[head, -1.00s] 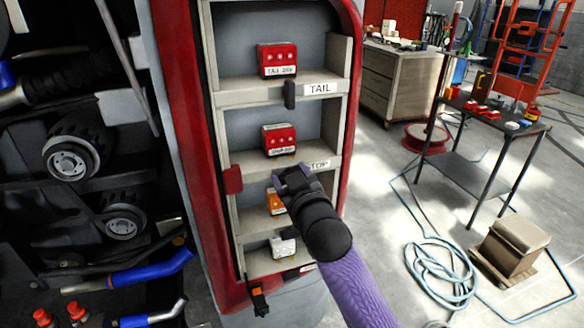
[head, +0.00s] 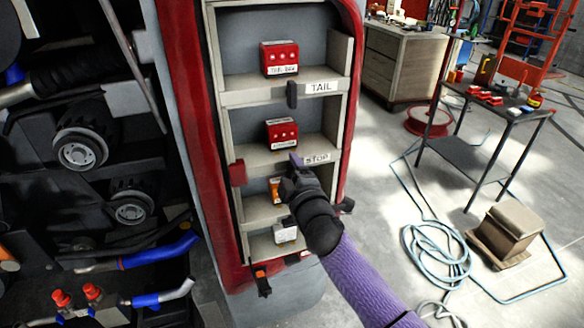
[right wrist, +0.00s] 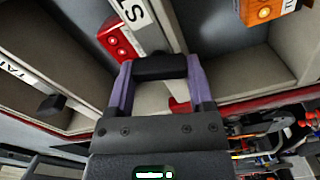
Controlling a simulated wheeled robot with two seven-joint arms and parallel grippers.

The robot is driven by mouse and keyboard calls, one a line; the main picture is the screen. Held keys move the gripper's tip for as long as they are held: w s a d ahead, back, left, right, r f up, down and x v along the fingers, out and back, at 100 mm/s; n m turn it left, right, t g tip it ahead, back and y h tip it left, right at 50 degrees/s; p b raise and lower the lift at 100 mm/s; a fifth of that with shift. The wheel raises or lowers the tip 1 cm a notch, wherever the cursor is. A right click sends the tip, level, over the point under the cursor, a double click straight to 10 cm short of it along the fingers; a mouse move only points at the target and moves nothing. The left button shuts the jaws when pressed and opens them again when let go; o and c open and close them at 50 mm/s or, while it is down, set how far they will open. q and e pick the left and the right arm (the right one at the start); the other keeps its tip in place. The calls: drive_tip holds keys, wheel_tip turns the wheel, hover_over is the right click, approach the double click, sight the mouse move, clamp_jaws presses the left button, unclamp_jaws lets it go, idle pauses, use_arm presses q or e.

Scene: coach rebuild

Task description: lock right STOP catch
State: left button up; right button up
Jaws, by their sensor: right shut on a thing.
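The STOP shelf edge, with its STOP label (head: 317,158), is the middle shelf of the red-framed rack in the head view. My right gripper (right wrist: 160,68) has its two purple fingers closed on the black STOP catch (right wrist: 158,66), which spans between them in the right wrist view. In the head view my right gripper (head: 294,168) and dark wrist cover the catch, so its exact turn is hard to tell. A red box (head: 281,134) sits on the shelf above the label. My left gripper is out of view.
The TAIL catch (head: 291,95) hangs upright at the upper shelf edge, below another red box (head: 279,58). An orange box (head: 275,190) and a white box (head: 285,232) sit lower. A red block (head: 237,173) juts from the left frame.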

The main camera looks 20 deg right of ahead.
drive_tip(key=n, duration=0.2)
drive_tip(key=shift+f+n, duration=0.1)
drive_tip(key=shift+n, duration=0.6)
drive_tip(key=o, duration=1.1)
drive_tip(key=shift+o, duration=0.7)
